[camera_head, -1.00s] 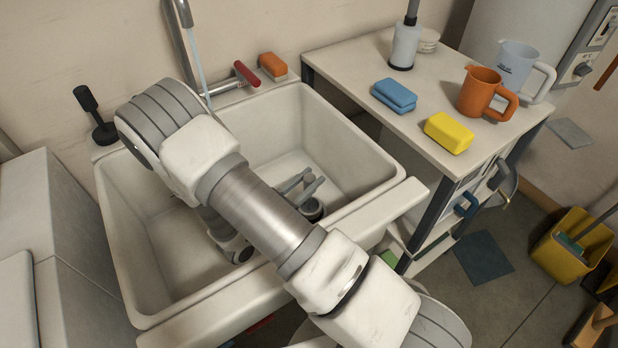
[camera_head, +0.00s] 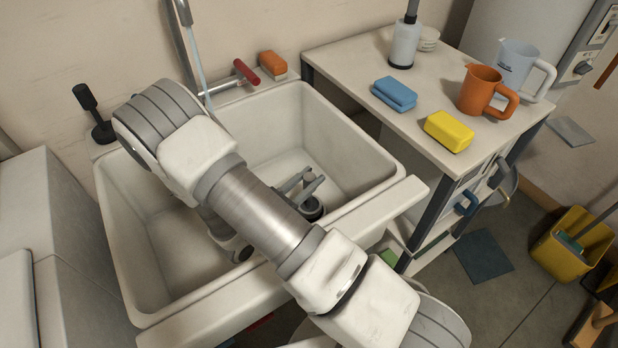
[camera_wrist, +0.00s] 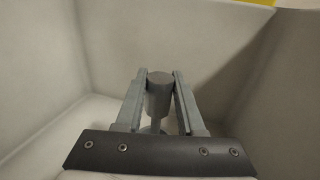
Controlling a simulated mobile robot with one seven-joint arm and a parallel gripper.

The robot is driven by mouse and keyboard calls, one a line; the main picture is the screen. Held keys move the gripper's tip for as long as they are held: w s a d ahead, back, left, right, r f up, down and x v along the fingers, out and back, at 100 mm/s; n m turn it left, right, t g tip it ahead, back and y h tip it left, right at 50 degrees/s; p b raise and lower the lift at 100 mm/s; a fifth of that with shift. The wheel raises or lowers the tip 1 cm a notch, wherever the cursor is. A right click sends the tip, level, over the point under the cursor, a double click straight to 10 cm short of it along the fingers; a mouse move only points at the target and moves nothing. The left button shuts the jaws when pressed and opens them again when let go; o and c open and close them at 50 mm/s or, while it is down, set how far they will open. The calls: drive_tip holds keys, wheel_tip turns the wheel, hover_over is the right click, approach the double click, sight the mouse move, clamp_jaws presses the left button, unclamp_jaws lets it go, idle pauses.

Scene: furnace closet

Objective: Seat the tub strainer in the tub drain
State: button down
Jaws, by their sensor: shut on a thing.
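I cannot make out the tub drain in either view, nor tell whether the strainer touches the tub floor.
A faucet with a red handle (camera_head: 246,72) and an orange sponge (camera_head: 272,64) are at the tub's back edge. A black plunger-like tool (camera_head: 92,108) stands at the left corner. The side table holds a blue sponge (camera_head: 395,94), yellow sponge (camera_head: 448,131) and jugs.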

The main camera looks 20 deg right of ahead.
drive_tip(key=shift+f+b, duration=0.85)
drive_tip(key=shift+f, duration=0.35)
drive_tip(key=shift+c, duration=2.2)
unclamp_jaws()
drive_tip(key=v, duration=0.8)
